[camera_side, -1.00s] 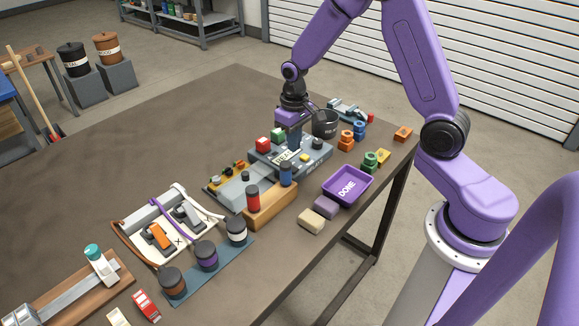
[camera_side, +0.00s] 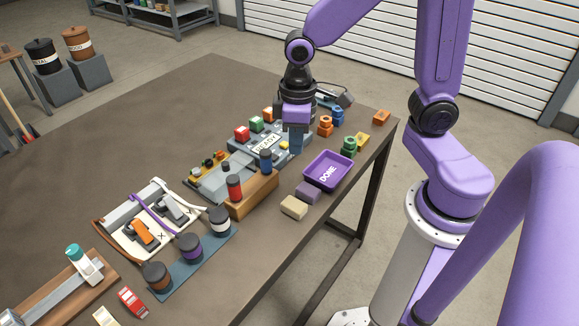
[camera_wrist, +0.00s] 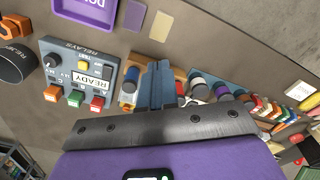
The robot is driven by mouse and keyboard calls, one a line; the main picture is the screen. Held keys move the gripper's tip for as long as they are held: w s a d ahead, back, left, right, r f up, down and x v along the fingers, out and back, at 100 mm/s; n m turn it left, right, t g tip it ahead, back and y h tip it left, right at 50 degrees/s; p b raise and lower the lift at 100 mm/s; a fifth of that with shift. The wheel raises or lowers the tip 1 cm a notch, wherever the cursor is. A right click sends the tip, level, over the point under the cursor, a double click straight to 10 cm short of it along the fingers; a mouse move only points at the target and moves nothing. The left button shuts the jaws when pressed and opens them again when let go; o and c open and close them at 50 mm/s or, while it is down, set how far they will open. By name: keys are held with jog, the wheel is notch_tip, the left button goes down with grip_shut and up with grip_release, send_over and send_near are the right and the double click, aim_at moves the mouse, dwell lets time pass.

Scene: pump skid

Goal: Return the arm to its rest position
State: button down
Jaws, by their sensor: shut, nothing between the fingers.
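My gripper (camera_side: 296,150) hangs fingers-down from my purple arm, in front of the far right end of the grey relay panel (camera_side: 243,153) in the side view. Its blue-grey fingers are together and hold nothing. In the wrist view the shut fingers (camera_wrist: 158,85) show against the table, and the panel (camera_wrist: 62,48) with its READY label lies to their left. Whether the fingertips touch anything cannot be told from the side view, but the wrist view shows them apart from the panel.
A purple DONE tray (camera_side: 327,185) lies right of the panel. A wooden block (camera_side: 250,197) holds red and blue cylinders nearby. Coloured nuts (camera_side: 349,146) stand near the table's right edge. Dark jars (camera_side: 190,247) stand on a blue mat. The table's far left is clear.

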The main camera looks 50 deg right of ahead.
jog(key=s+r+n, duration=0.1)
jog(key=s+n, duration=0.2)
jog(key=s, duration=0.4)
jog(key=s+d+r+n, duration=0.1)
jog(key=s+r+n, duration=0.1)
jog(key=s, duration=0.6)
jog(key=shift+d+r+n, duration=0.2)
jog(key=shift+r+n, duration=0.05)
jog(key=shift+n, duration=0.35)
jog(key=w+m, duration=1.7)
jog(key=w+d+f+m, duration=0.4)
jog(key=w+d+m, duration=0.3)
jog(key=w+m, duration=0.5)
jog(key=shift+d+m, duration=0.3)
jog(key=shift+m, duration=0.5)
jog(key=shift+w, duration=0.2)
